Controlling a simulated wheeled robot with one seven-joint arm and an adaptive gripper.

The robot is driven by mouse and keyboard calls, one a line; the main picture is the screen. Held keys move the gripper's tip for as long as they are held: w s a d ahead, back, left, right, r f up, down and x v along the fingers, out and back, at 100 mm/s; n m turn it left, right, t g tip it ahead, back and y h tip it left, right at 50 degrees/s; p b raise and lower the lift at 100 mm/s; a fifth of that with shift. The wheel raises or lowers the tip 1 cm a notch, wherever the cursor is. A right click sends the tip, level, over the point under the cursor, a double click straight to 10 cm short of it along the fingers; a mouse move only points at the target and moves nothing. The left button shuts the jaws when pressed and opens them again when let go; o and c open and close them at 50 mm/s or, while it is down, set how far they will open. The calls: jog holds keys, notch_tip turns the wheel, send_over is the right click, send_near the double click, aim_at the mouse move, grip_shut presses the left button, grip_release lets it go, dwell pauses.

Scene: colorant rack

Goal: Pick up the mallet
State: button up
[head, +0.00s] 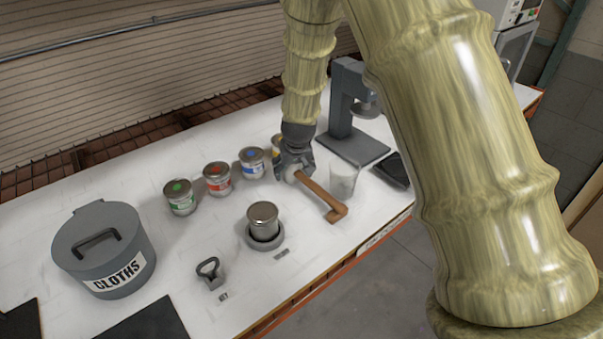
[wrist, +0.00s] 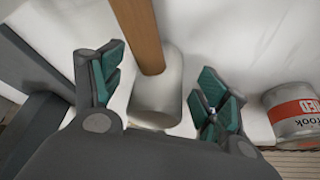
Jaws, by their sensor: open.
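The mallet has a wooden handle (head: 318,194) and a pale head (wrist: 158,98). In the head view it lies on the white bench, its handle running toward the front edge, with a brown crosspiece at its near end. My gripper (head: 295,172) is low over the pale head, which it mostly hides in that view. In the wrist view my gripper (wrist: 160,84) is open, one teal-padded finger on each side of the head, with visible gaps. The handle extends up out of the picture between the fingers.
Several paint cans, including a red-labelled can (head: 217,178), stand left of my gripper. A grey press (head: 342,125) and a pale cup (head: 343,180) are close on the right.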

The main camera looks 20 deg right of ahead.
jog(key=shift+w+x, duration=0.25)
jog(key=shift+x, duration=0.9)
jog(key=shift+s+r, duration=0.25)
jog(key=shift+s, duration=0.1)
jog(key=shift+w+f, duration=0.1)
jog(key=shift+w, duration=0.1)
jog(key=c, duration=1.2)
jog(key=shift+c, duration=0.2)
